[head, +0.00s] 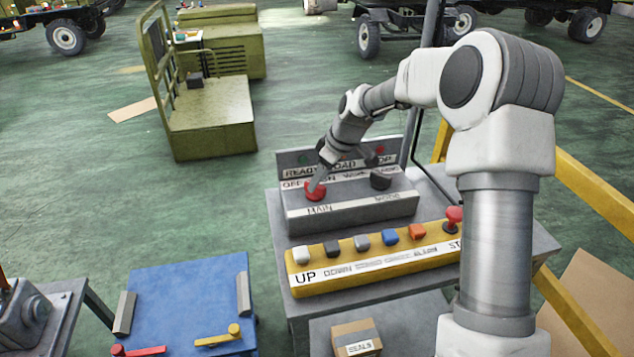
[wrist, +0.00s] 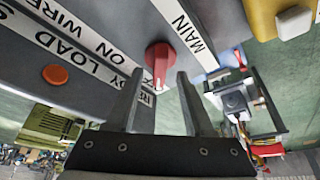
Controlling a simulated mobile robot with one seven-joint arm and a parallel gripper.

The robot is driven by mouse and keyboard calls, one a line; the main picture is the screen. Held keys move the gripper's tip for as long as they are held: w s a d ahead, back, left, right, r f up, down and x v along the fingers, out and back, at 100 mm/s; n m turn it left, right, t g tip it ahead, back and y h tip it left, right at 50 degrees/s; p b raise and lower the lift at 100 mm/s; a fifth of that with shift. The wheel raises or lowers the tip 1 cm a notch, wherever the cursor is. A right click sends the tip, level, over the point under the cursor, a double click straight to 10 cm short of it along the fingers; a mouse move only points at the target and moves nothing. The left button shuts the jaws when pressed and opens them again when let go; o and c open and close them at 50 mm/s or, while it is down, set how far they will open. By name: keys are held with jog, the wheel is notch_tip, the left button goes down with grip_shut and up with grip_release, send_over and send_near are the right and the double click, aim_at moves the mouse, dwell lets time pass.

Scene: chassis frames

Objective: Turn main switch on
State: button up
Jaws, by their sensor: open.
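The main switch is a red rotary knob (head: 313,194) on the sloping grey control box (head: 360,212), above the label MAIN. In the wrist view the red knob (wrist: 159,57) has a raised grip bar pointing down the picture. My gripper (head: 319,177) is at the knob, coming from above. In the wrist view my gripper (wrist: 160,75) is open, with one finger on each side of the knob's lower end. I see gaps between the fingers and the knob.
A black knob (head: 380,180) sits to the right on the same box. A yellow button box (head: 375,265) with several coloured buttons and a red stop button (head: 454,217) lies in front. An orange lamp (wrist: 57,74) shows in the wrist view. A blue cart (head: 190,300) stands left.

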jog(key=shift+x, duration=1.15)
grip_shut()
